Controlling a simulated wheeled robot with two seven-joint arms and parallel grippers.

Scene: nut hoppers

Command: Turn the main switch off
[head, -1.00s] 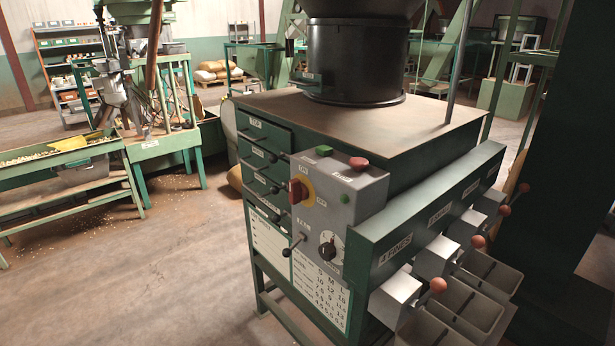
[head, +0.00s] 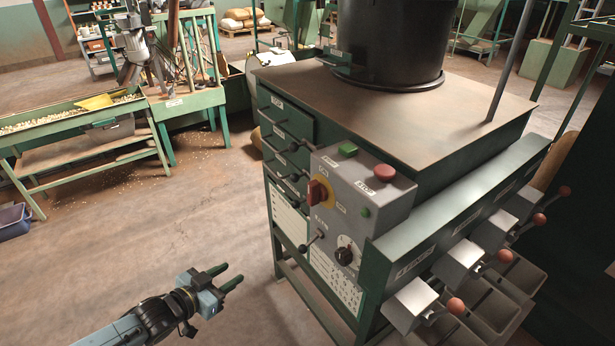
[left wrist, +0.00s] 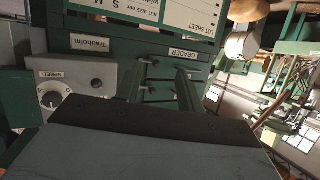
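The main switch (head: 318,192), a red rotary knob on a yellow plate, is on the left side of the grey control box (head: 362,188) on the green grader cabinet. I cannot read its lettering. My left gripper (head: 228,277) is low over the floor, left of the cabinet and apart from the switch. Its two fingers are spread and empty. In the left wrist view the open fingers (left wrist: 160,86) point toward the cabinet's drawers; the switch is not visible there. My right gripper is not in view.
A green button (head: 347,149) and a red stop button (head: 384,172) top the box. A ball-ended lever (head: 311,240) and a speed dial (head: 345,255) sit below the switch. Red-knobbed levers (head: 456,306) line the right side. The floor (head: 150,240) at left is open.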

